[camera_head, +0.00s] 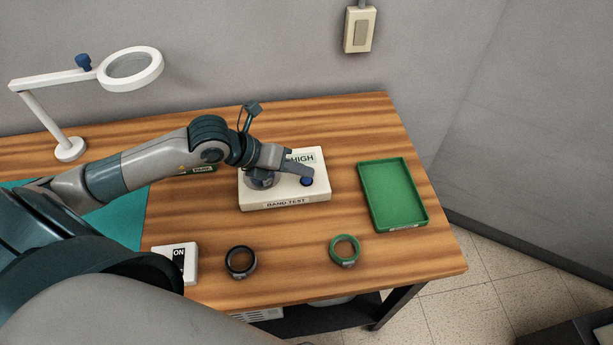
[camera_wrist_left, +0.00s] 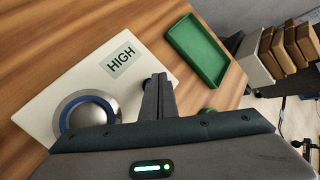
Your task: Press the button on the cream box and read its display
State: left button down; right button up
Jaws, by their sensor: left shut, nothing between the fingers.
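The cream box (camera_head: 252,199), labelled "BAND TEST", stands on the wooden table; it also shows in the left wrist view (camera_wrist_left: 42,104). Its display (camera_head: 303,156) reads "HIGH", and the same word shows in the wrist view (camera_wrist_left: 121,59). A grey dome (camera_head: 262,180) sits on the box's left; in the wrist view the dome (camera_wrist_left: 88,115) has a blue ring around it. My left gripper (camera_head: 308,176) is shut and empty, its tips at the blue button (camera_head: 307,182). I cannot tell whether they touch it.
A green tray (camera_head: 364,190) stands empty to the box's right. A black ring (camera_head: 240,262), a green-topped ring (camera_head: 344,251) and a white "ON" switch box (camera_head: 190,262) lie in front. A magnifier lamp (camera_head: 70,149) stands at back left.

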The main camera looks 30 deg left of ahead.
pick_arm(q)
jog(key=shift+r, duration=0.3)
jog(key=shift+r+p, duration=1.6)
jog(key=shift+r, duration=0.8)
